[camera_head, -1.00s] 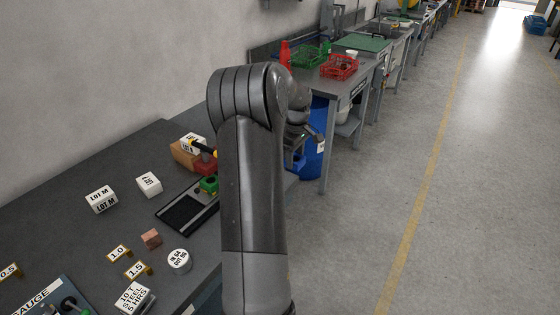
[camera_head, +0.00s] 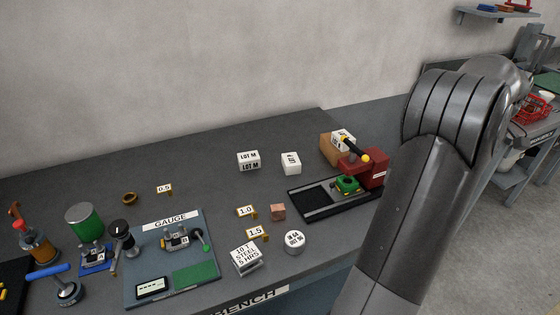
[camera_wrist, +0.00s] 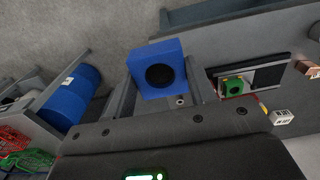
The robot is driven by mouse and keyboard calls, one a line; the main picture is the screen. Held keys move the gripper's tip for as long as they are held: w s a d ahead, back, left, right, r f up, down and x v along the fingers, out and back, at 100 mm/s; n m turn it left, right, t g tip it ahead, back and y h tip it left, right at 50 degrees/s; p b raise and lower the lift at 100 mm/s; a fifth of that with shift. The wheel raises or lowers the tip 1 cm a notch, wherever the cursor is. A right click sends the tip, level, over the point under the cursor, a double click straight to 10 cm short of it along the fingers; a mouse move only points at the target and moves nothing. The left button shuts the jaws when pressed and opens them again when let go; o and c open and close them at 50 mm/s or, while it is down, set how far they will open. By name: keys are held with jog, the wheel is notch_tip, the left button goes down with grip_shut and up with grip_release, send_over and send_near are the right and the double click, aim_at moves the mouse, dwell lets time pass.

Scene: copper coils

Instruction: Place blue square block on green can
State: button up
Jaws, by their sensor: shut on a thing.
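A blue square block (camera_wrist: 150,53) with a round black hole in its face shows in the wrist view. My gripper (camera_wrist: 160,88) is shut on it, one finger on each side, and holds it up above the floor beside the bench. In the head view my arm hides the gripper and the block. A green can (camera_head: 84,222) stands upright at the left of the bench in the head view, far from my gripper. It is not visible in the wrist view.
Near the can are a gauge board (camera_head: 155,258), a blue-handled tool (camera_head: 66,288) and an amber bottle (camera_head: 38,247). White labelled blocks (camera_head: 248,160) and a red press (camera_head: 363,169) stand farther right. A blue drum (camera_wrist: 72,95) stands on the floor. The bench's back left is clear.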

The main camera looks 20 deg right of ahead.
notch_tip(320, 180, up, 4)
jog(key=shift+f, duration=0.2)
jog(key=w+a+n, duration=0.4)
jog(key=w+a, duration=0.8)
jog(key=w, duration=0.4)
jog(key=w+a+n, duration=0.3)
jog(key=w+a, duration=0.9)
jog(key=w, duration=0.5)
jog(key=w+a+n, duration=0.2)
jog(key=w+a, duration=0.3)
jog(key=a, duration=0.8)
jog(key=w+a+n, duration=0.3)
jog(key=w+a, duration=0.2)
jog(key=a, duration=0.7)
jog(key=n, duration=0.6)
send_over(77, 219)
notch_tip(77, 219, down, 12)
jog(key=shift+f, duration=0.1)
notch_tip(77, 219, down, 4)
jog(key=shift+f, duration=0.1)
